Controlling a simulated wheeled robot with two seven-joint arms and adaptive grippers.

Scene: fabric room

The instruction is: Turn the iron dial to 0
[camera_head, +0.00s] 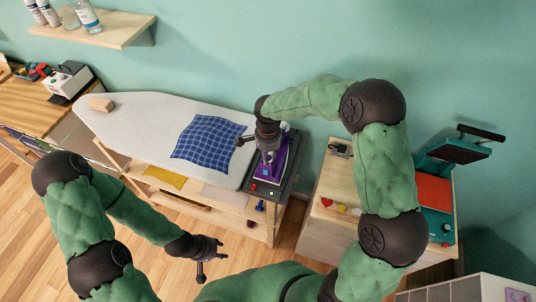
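A purple iron (280,165) rests on a dark stand (289,180) at the right end of the ironing board. My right gripper (267,158) is right over the iron, pointing down, and covers part of it. Whether its fingers touch the iron or are closed on it cannot be made out. The iron's dial is too small or hidden to read. My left gripper (222,249) is empty, with its fingertips apart, low in front of the board and away from the iron.
The white ironing board (135,115) holds a blue checked cloth (208,138) and a wooden block (101,104). Red and green lights show on the stand's front. A wooden cabinet (336,180) and a teal press with an orange plate (433,190) stand right. A shelf (110,30) hangs upper left.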

